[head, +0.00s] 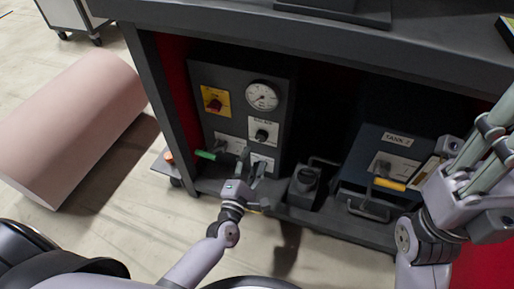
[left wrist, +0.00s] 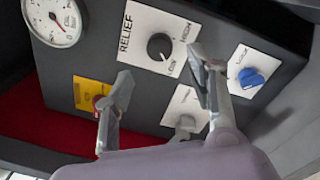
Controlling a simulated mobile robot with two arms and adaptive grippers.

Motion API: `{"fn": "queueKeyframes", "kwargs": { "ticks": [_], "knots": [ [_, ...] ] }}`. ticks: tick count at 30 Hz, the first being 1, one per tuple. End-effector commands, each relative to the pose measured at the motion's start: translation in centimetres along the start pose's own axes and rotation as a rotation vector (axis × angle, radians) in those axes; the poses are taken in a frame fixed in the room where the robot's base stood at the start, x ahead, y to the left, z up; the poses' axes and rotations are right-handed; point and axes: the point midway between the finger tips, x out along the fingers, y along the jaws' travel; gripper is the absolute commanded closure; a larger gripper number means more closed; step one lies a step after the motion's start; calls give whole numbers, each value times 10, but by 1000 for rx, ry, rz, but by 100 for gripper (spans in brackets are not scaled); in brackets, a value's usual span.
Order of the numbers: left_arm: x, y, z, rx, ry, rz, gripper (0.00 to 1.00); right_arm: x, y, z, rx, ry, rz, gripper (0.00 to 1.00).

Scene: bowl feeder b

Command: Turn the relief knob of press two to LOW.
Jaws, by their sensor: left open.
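The relief knob (left wrist: 160,46) is a round black knob on a white plate marked RELIEF and HIGH in the left wrist view. A smaller word at the plate's lower edge is hard to read. The knob also shows in the head view (head: 262,135), below the gauge. Which way it points is too small to tell surely. My left gripper (head: 250,163) is open and empty, in front of the panel and below the knob. In the left wrist view its fingers (left wrist: 160,72) stand apart, with the knob beyond the gap, apparently untouched. My right gripper (head: 455,165) is at the right edge; its fingers are unclear.
The dark panel carries a gauge (head: 262,96), a red knob (head: 213,103) on a yellow plate and a blue knob (left wrist: 250,78). A green handle (head: 206,155) sticks out at left. A TANK 2 box (head: 385,150) stands right. The bench top (head: 230,22) overhangs the panel.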

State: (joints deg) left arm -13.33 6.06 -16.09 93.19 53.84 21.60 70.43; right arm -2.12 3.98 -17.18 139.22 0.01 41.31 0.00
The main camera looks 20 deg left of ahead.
Motion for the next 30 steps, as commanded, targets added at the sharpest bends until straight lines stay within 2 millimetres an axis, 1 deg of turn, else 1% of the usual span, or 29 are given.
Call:
{"fn": "queueKeyframes", "kwargs": {
  "ticks": [1, 3, 6, 9, 13, 30],
  "knots": [
    [-12, -1, -1, 0, 1, -3, 49, 0, 0, 0, 0, 0, -1, 68],
    [-24, 0, 0, -1, 0, -2, 49, 0, 0, 0, 0, 0, -1, 68],
    [-37, 0, 0, 0, 0, -1, 49, 0, 0, 0, 0, 0, -1, 68],
    [-44, 0, 0, 0, 0, -1, 49, 0, 0, 0, 0, 0, -1, 68],
    [-48, 0, 0, -1, 0, 0, 49, 0, 0, 0, 0, 0, -1, 68],
    [-47, 0, 0, -1, 0, 0, 49, 0, 0, 0, 0, 1, -1, 68]
  ]
}}
